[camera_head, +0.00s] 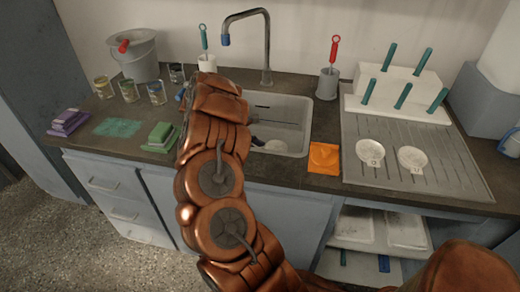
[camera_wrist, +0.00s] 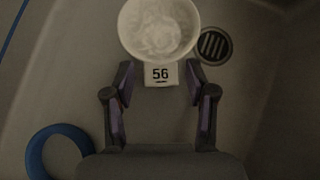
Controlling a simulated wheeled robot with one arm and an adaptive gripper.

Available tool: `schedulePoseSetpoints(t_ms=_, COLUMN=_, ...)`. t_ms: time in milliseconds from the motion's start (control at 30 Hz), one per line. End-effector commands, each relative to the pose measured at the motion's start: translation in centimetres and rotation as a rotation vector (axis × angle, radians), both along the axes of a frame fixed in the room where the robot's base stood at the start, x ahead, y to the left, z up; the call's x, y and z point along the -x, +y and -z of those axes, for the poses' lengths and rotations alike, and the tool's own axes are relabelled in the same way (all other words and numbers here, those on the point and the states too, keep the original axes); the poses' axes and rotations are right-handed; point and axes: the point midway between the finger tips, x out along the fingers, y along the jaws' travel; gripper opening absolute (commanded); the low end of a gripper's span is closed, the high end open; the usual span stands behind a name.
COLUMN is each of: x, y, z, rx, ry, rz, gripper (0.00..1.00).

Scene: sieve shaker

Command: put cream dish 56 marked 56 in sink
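The cream dish 56 (camera_wrist: 158,28) is at the top of the wrist view, beside the round drain (camera_wrist: 214,46) and over the sink floor. Its tab, printed 56, points towards my gripper (camera_wrist: 160,72). The fingers are apart, one on each side of the tab, with gaps showing. The dish looks upright and appears to rest on the sink floor. In the head view the grey sink (camera_head: 297,112) is partly hidden behind my arm.
Two cream dishes (camera_head: 370,152) lie on the ridged drainboard (camera_head: 400,181). An orange cloth (camera_head: 324,158) lies right of the sink. The tap (camera_head: 267,50) stands behind it. A blue ring (camera_wrist: 57,152) shows at lower left in the wrist view. Cups and cloths stand left.

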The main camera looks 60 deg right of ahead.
Motion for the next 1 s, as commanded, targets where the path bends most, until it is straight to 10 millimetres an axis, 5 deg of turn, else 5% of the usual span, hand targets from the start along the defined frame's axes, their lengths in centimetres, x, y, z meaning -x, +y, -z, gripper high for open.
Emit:
schedulePoseSetpoints(t_ms=633, x=0.0, y=0.0, z=-1.7, rx=0.001, ry=0.001, rz=0.000, gripper=0.59)
schedulePoseSetpoints(t_ms=1000, x=-3.0, y=2.5, z=-4.8, rx=0.003, ry=-0.005, rz=-0.002, gripper=0.59)
